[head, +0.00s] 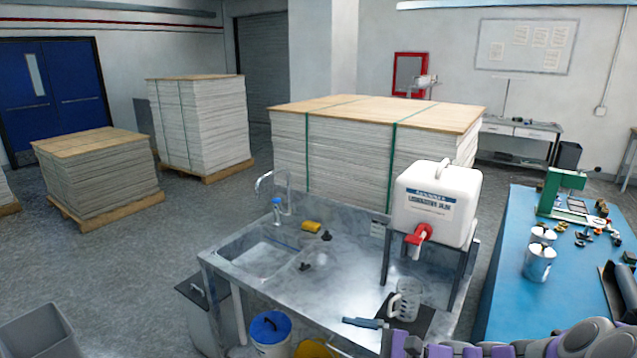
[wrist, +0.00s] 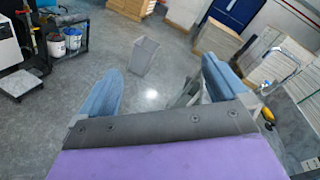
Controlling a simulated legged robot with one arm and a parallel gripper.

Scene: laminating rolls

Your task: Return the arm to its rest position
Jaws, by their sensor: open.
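My arm (head: 500,350), purple and grey, reaches in from the bottom right of the head view. One blue-grey finger shows over the front edge of the sink unit there. In the wrist view my gripper (wrist: 162,72) has its two blue fingers spread wide apart, with nothing between them but the view of the floor. A clear measuring jug (head: 405,302) stands on a dark mat on the sink unit (head: 335,285), just beyond my gripper in the head view and apart from it.
A white dispenser with a red tap (head: 437,203) stands on a frame over the sink's right end. A blue table (head: 510,275) with white tins is at the right. A grey bin (wrist: 143,57) stands on open floor. Stacked sheets (head: 340,155) stand behind the sink.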

